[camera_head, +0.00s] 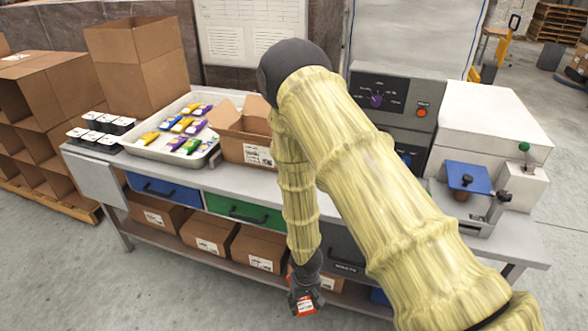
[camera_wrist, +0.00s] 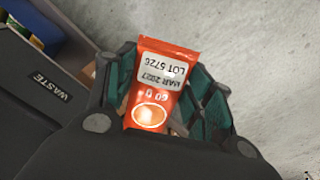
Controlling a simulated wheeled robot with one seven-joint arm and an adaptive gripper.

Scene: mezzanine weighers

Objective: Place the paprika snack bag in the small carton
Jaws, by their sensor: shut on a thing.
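My gripper (camera_head: 305,288) is low in front of the workbench, below the worktop and over the floor. It is shut on an orange-red snack bag (camera_head: 304,305), which I take to be the paprika bag. In the wrist view the bag (camera_wrist: 158,85) stands between the green-lined fingers (camera_wrist: 160,95), with a white label reading "MAR 2027 LOT 5726" upside down. The small carton (camera_head: 240,148), brown with open flaps, sits on the worktop right of the tray, well above and behind my gripper.
A pale tray (camera_head: 150,152) holds several coloured bags. A tall carton (camera_head: 135,55) stands behind it, and black-and-white tubs (camera_head: 95,128) are to its left. Drawers, including a green one (camera_head: 240,210), and shelf boxes (camera_head: 262,248) lie under the worktop. Machines stand at right.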

